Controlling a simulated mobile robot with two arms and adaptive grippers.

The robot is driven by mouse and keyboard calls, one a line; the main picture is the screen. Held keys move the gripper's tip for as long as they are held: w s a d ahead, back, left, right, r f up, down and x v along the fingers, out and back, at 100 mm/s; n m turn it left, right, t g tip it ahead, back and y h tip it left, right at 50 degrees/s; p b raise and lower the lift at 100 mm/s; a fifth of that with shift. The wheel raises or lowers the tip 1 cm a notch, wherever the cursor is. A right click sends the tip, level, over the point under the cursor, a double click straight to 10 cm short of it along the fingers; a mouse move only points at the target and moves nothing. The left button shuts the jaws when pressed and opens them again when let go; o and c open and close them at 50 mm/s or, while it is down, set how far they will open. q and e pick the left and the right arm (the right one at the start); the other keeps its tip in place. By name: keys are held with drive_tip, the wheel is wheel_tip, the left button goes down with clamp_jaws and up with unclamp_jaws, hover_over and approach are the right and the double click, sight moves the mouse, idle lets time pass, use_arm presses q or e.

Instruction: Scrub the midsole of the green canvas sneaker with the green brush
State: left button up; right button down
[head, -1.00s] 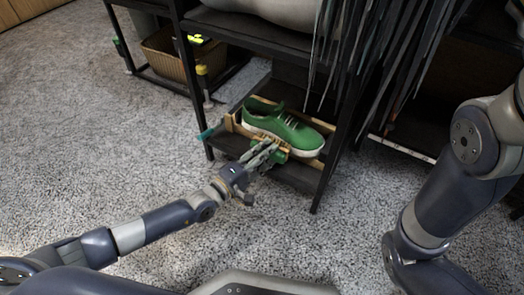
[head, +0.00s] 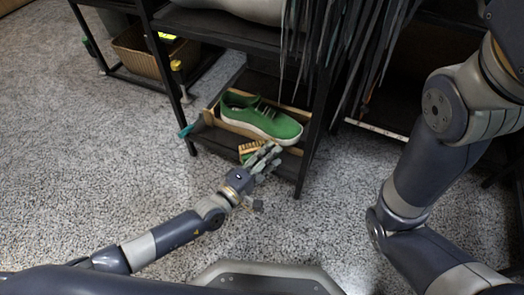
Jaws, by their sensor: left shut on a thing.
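My left gripper (head: 265,158) is shut on the green brush (head: 249,151), just in front of the shelf and below the sneaker. The brush's tan bristles show on its upper side. A small gap appears between the bristles and the midsole. The fingers hide part of the brush. My right arm rises at the right, its gripper out of the picture.
The black shelf frame (head: 303,160) has a front post close to the right of my left gripper. Dark hanging strips (head: 345,60) drape at the upper right. A wicker basket (head: 150,48) stands at the upper left. The grey carpet in front is clear.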

sight(243, 146)
use_arm(q)
drive_tip(key=shift+w+a, duration=0.15)
drive_tip(key=a, duration=0.1)
drive_tip(key=a+b, duration=0.1)
drive_tip(key=shift+w+a+f, duration=0.15)
drive_tip(key=shift+w+a, duration=0.15)
drive_tip(key=shift+w, duration=0.1)
drive_tip(key=shift+w+a+b, duration=0.2)
drive_tip(key=shift+a+b, duration=0.15)
drive_tip(key=shift+a, duration=0.35)
drive_tip(key=shift+w+a+b, duration=0.25)
drive_tip(key=shift+a+b, duration=0.2)
drive_tip(key=shift+a, duration=0.15)
drive_tip(key=shift+w+a+b, duration=0.25)
drive_tip(key=shift+a+b, duration=0.15)
drive_tip(key=shift+a, duration=0.15)
drive_tip(key=shift+w+a+b, duration=0.35)
drive_tip(key=shift+a+b, duration=0.15)
drive_tip(key=shift+a, duration=0.25)
